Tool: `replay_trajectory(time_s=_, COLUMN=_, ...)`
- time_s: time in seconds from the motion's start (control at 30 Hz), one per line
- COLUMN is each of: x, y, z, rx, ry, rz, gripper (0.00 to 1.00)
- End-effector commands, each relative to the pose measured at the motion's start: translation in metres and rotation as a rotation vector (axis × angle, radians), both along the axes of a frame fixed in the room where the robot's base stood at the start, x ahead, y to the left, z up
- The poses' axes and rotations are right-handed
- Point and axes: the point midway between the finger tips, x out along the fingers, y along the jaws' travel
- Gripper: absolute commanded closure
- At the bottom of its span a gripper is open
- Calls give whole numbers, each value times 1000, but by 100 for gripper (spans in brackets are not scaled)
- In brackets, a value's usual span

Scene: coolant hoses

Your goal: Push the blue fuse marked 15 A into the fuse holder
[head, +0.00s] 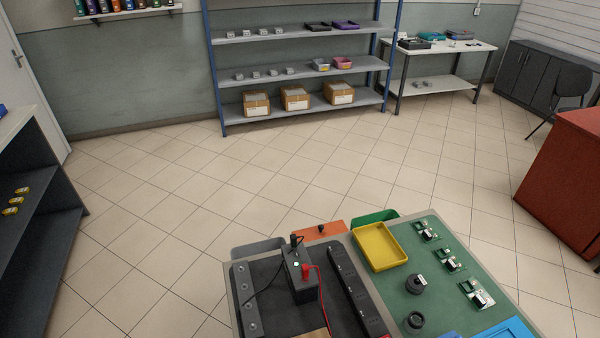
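Neither the blue fuse marked 15 A nor its fuse holder can be made out for certain in the head view. The workbench (408,237) at the bottom carries several small green and white modules (449,263) on a green mat; I cannot tell whether one is the holder. A long dark block with recesses (354,291) lies left of the mat, also too small to identify. My gripper is not in view.
A dark box (300,276) with a green light stands on the bench, with black and red leads. A yellow tray (379,247), two dark round parts (415,284) and a blue tray (511,331) are nearby. The tiled floor (270,175) behind is clear.

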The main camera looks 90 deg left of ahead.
Motion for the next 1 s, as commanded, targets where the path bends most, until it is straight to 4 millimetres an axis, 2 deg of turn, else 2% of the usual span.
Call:
replay_trajectory(time_s=0.8, x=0, y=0, z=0, rx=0, ry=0, rz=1, gripper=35)
replay_trajectory(time_s=0.87, x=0, y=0, z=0, rx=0, ry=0, rz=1, gripper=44)
replay_trajectory(time_s=1.0, x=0, y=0, z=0, rx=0, ry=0, rz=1, gripper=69)
